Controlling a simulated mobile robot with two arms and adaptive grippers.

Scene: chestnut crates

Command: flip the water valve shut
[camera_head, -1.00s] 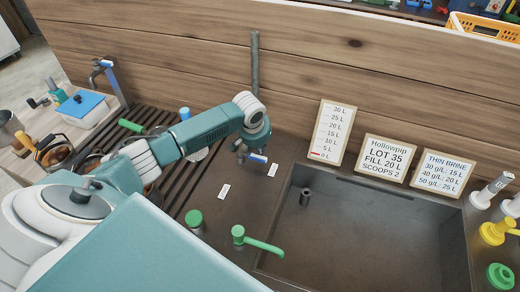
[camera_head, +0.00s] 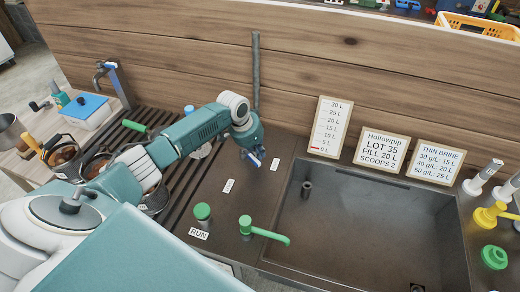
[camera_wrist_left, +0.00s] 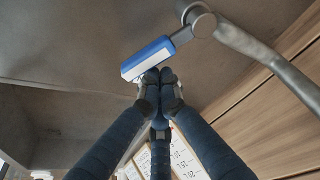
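The water valve's blue lever (camera_head: 258,157) sits low at the foot of the grey upright pipe (camera_head: 256,72), partly hidden by my gripper in the head view. In the left wrist view the blue and white lever (camera_wrist_left: 148,57) sticks out from a round metal pivot (camera_wrist_left: 200,20) on the pipe. My left gripper (camera_head: 250,158) is at the lever. Its dark fingertips (camera_wrist_left: 159,76) are closed together right at the lever's near edge, not around it; whether they touch cannot be told. My right gripper is out of view.
A green lever tap (camera_head: 262,232) and a green knob (camera_head: 202,212) stand in front. The sink basin (camera_head: 300,225) lies to the right, with signs (camera_head: 382,150) behind it. A wooden wall (camera_head: 350,50) rises behind the pipe. A slatted rack (camera_head: 150,120) is at left.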

